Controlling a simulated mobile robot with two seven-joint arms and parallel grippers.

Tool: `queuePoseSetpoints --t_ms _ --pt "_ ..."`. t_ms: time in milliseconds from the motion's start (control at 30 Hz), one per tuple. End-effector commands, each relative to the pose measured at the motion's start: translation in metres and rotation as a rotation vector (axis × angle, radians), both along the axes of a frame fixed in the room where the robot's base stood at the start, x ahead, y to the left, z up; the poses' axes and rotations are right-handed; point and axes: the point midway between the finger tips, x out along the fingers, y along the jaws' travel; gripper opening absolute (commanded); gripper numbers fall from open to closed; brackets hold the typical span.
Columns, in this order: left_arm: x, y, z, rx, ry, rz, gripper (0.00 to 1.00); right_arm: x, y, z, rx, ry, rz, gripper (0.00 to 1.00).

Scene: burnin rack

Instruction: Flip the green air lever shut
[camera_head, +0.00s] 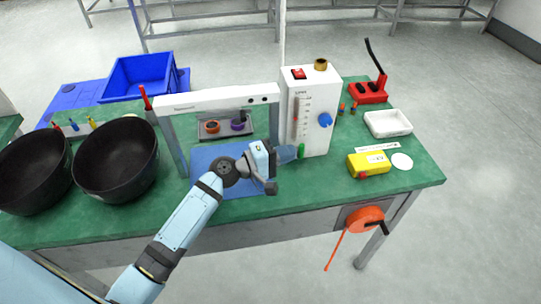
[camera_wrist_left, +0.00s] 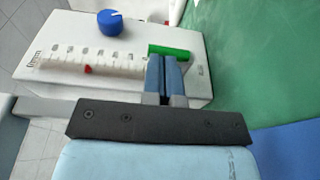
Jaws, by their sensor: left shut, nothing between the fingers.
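The green air lever (camera_head: 301,151) is low on the front of a white box (camera_head: 318,85) with a flow scale and a blue knob. In the left wrist view the green lever (camera_wrist_left: 169,51) lies just beyond my fingertips, partly hidden behind them. My left gripper (camera_head: 296,153) is shut and empty, its tips at or very near the lever; I cannot tell whether they touch. It also shows in the left wrist view (camera_wrist_left: 164,62). My right gripper is not in view.
A white frame (camera_head: 215,98) with two small round parts stands left of the box. Two black bowls (camera_head: 116,158) are at the left. A yellow device (camera_head: 369,163), a white tray (camera_head: 388,123) and a red lever stand (camera_head: 369,91) are at the right.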

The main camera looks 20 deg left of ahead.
Motion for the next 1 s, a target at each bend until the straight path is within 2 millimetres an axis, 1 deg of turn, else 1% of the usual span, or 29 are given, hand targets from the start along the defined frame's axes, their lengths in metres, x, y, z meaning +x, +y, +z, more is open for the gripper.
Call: queuePoseSetpoints --t_ms 167,1000 --pt "0.0063 -0.0063 0.0005 -0.001 -0.001 0.0 0.0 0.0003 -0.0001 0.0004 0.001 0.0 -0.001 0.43" --pt "0.0089 -0.0111 0.0046 0.0 0.0 -0.001 0.0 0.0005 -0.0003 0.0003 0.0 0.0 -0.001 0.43"
